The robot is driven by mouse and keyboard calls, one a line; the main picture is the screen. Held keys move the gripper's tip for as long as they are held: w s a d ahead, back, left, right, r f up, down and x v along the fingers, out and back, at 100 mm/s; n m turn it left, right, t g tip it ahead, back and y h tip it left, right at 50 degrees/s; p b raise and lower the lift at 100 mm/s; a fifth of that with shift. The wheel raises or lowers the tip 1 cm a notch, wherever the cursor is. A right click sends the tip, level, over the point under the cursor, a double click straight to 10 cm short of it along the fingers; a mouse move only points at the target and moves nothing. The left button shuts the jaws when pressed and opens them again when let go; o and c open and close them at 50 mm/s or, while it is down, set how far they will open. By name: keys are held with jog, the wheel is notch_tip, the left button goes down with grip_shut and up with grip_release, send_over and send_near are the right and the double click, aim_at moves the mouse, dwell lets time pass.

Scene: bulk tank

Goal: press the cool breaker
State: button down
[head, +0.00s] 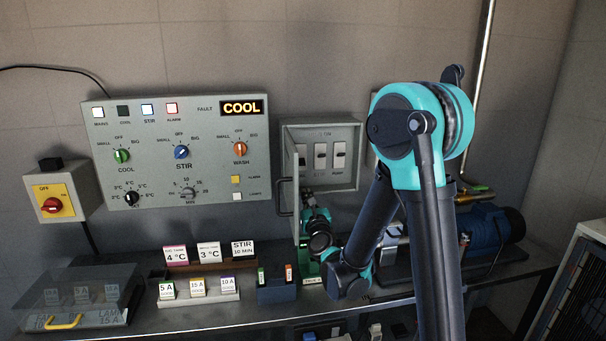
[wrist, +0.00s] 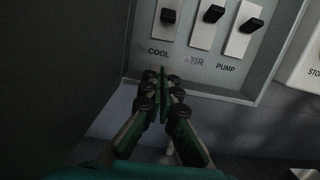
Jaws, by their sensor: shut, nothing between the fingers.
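The breaker box (head: 353,124) is on the wall right of the control panel, with its door (head: 288,185) swung open to the left. In the wrist view the cool breaker (wrist: 168,17) is the leftmost of three white breakers with black toggles, above the printed word COOL. In the head view the breakers are small. My gripper (wrist: 163,78) is shut and empty, its tips just below the COOL label and apart from the toggle in the picture. In the head view my wrist (head: 320,236) is below the box, and the fingertips are hard to make out.
The stir breaker (wrist: 214,14) and pump breaker (wrist: 251,25) are close to the right. The control panel (head: 182,152) shows a lit COOL fault display (head: 242,108). Fuse holders and label cards stand on the bench (head: 200,315). The open door is close to the left of my wrist.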

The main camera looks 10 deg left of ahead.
aim_at(302, 164)
jog(key=shift+w, duration=0.1)
jog(key=x, duration=0.9)
jog(key=shift+w+a, duration=0.15)
jog(key=shift+w, duration=0.15)
jog(key=shift+s+r, duration=0.2)
jog(key=shift+r, duration=0.35)
jog(key=shift+s+r, duration=0.25)
jog(key=shift+r, duration=0.25)
jog(key=shift+s+d+r, duration=0.1)
jog(key=shift+s+r, duration=0.1)
jog(key=shift+r, duration=0.2)
jog(key=shift+s+d+r, duration=0.1)
jog(key=shift+s+r, duration=0.1)
jog(key=shift+r, duration=0.2)
jog(key=shift+s+d+r, duration=0.1)
jog(key=shift+s+r, duration=0.2)
jog(key=shift+r, duration=0.15)
jog(key=shift+s+d+r, duration=0.1)
jog(key=shift+s+r, duration=0.2)
jog(key=shift+r, duration=0.4)
jog(key=shift+f, duration=0.1)
